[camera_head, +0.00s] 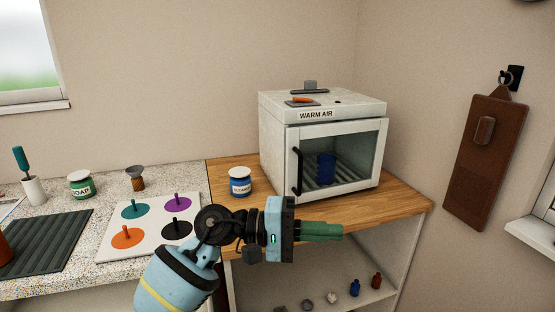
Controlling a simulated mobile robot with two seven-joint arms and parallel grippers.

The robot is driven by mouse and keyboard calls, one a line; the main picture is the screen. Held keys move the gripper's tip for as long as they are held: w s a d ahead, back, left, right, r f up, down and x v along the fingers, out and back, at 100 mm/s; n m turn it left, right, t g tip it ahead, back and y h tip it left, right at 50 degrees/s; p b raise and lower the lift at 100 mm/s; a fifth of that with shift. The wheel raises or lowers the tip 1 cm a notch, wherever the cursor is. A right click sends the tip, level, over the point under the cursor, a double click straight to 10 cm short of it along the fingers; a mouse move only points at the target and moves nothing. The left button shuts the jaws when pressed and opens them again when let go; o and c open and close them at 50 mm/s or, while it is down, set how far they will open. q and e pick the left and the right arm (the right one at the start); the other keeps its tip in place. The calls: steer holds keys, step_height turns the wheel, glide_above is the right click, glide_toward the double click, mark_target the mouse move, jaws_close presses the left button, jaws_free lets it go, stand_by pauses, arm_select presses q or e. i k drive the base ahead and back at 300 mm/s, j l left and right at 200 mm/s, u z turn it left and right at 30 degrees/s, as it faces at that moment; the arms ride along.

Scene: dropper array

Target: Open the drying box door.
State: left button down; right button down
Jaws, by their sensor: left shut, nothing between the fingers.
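The drying box (277,132) is a white cabinet labelled "WARM AIR" on the wooden counter. Its glass door (358,155) is in a white frame and looks closed. A black vertical handle (297,172) is at the door's left side. A blue object (326,168) stands on the rack inside, seen through the glass. My left gripper (340,231) is shut and empty, with green fingers pointing right. It is in front of and below the box, apart from the handle. My right gripper is not in view.
A cleaner jar (240,182) stands on the wood left of the box. A white board with coloured knobbed discs (103,252) lies on the speckled counter. A lower shelf (330,298) holds several small bottles and items. A brown board (484,160) hangs on the right wall.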

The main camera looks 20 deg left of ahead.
mark_target(294, 158)
steer(key=i+u, duration=0.4)
steer(key=i+l+u, duration=0.1)
steer(key=i+u, duration=0.25)
steer(key=i, duration=0.15)
